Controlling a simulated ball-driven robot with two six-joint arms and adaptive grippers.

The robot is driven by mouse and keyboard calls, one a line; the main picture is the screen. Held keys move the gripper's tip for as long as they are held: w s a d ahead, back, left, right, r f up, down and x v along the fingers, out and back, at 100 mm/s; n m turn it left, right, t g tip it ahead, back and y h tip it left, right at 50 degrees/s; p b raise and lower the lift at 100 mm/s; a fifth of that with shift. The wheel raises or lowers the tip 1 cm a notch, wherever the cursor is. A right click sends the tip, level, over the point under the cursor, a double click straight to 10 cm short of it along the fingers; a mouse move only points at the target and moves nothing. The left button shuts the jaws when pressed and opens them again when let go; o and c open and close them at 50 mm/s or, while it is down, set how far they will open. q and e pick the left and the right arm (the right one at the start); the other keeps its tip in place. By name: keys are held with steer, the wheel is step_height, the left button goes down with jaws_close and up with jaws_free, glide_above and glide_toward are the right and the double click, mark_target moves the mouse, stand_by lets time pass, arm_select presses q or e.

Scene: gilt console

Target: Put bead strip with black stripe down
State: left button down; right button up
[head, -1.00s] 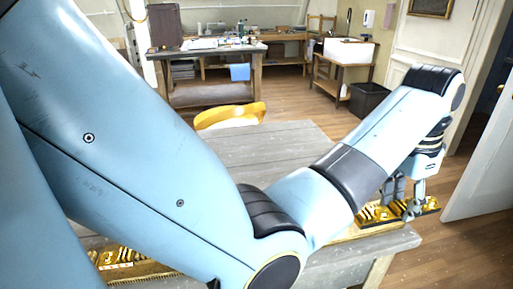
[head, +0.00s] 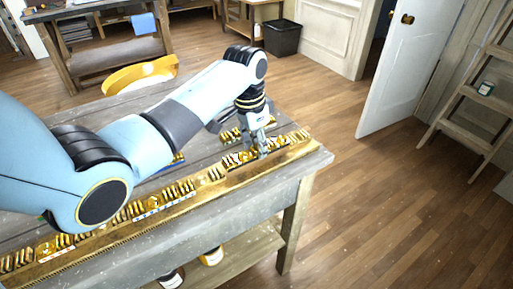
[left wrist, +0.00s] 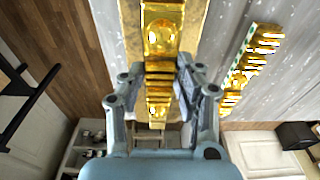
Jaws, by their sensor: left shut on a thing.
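A gold bead strip (head: 237,160) lies along the right part of a long gold board (head: 205,192) at the table's front edge. My left gripper (head: 260,150) comes down over this strip from above. In the left wrist view, the fingers of my left gripper (left wrist: 158,88) are on both sides of the gold bead strip (left wrist: 163,30) and shut on it. The strip appears lined up with the board, at or very close to its surface; I cannot tell if it rests fully on it. A black stripe is not clearly readable. My right gripper is not in view.
Another gold strip (left wrist: 252,62) with a green stripe lies apart on the grey table (head: 182,230), behind the board. More gold strips, one with a blue stripe (head: 155,211), line the board's left part. A yellow chair (head: 140,73) stands behind. Open floor lies right.

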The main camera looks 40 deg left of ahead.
mark_target(251, 149)
arm_select(q)
step_height(251, 149, down, 2)
steer(key=shift+a, duration=0.15)
steer(key=shift+f, duration=0.15)
steer(key=c, duration=0.9)
jaws_free()
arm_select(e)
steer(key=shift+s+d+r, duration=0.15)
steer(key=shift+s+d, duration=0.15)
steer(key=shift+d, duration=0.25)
arm_select(q)
steer(key=r, duration=0.7)
steer(key=s+r, duration=0.1)
steer(key=r, duration=0.3)
steer(key=shift+a, duration=0.2)
steer(key=shift+s+r, duration=0.2)
steer(key=shift+r, duration=0.45)
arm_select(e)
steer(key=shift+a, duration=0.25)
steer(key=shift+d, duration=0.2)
arm_select(q)
steer(key=shift+s+f, duration=0.1)
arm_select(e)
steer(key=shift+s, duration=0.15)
